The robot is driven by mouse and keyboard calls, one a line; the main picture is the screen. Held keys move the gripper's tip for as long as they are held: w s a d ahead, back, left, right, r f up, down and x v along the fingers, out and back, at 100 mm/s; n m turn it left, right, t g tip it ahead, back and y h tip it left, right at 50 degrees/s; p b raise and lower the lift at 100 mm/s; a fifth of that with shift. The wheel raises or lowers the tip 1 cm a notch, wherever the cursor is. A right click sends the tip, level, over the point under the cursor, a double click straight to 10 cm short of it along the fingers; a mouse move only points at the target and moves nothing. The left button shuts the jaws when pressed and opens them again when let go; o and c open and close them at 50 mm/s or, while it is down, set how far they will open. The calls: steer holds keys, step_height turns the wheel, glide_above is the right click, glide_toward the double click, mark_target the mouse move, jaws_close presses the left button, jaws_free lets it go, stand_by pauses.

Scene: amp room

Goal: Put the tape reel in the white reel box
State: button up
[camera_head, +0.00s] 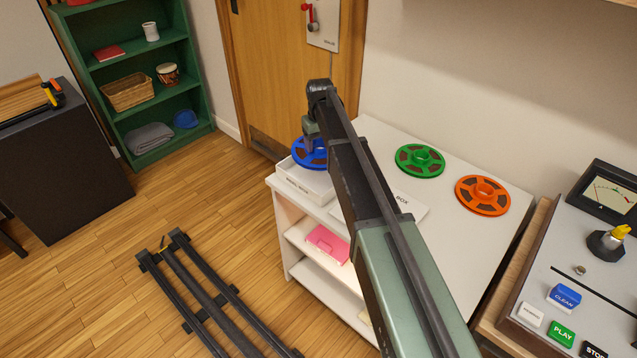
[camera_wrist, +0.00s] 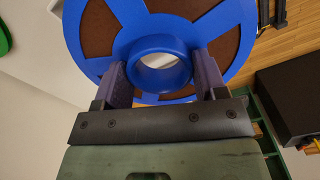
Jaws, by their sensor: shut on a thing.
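A blue tape reel with brown tape (camera_head: 303,157) is held in my gripper (camera_wrist: 163,75). In the wrist view the jaws are shut on the raised hub of the reel (camera_wrist: 130,14), one finger at each side. In the head view the reel is over the white reel box (camera_head: 303,188), at the near left corner of the white table. Whether it touches the box cannot be told. A flat white piece lettered BOX (camera_head: 410,207) lies to the right, partly hidden by my arm.
A green reel (camera_head: 420,161) and an orange reel (camera_head: 483,195) lie on the white table (camera_head: 462,245). A pink box (camera_head: 328,244) is on the shelf below. A console with buttons (camera_head: 560,260) stands at the right. A green bookcase (camera_head: 148,60) stands at the back left.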

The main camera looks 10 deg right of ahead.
mark_target(319, 174)
step_height(319, 174, down, 10)
steer(key=b, duration=0.7)
steer(key=shift+r, duration=0.3)
steer(key=shift+f, duration=0.2)
steer(key=o, duration=1.1)
steer(key=shift+o, duration=0.2)
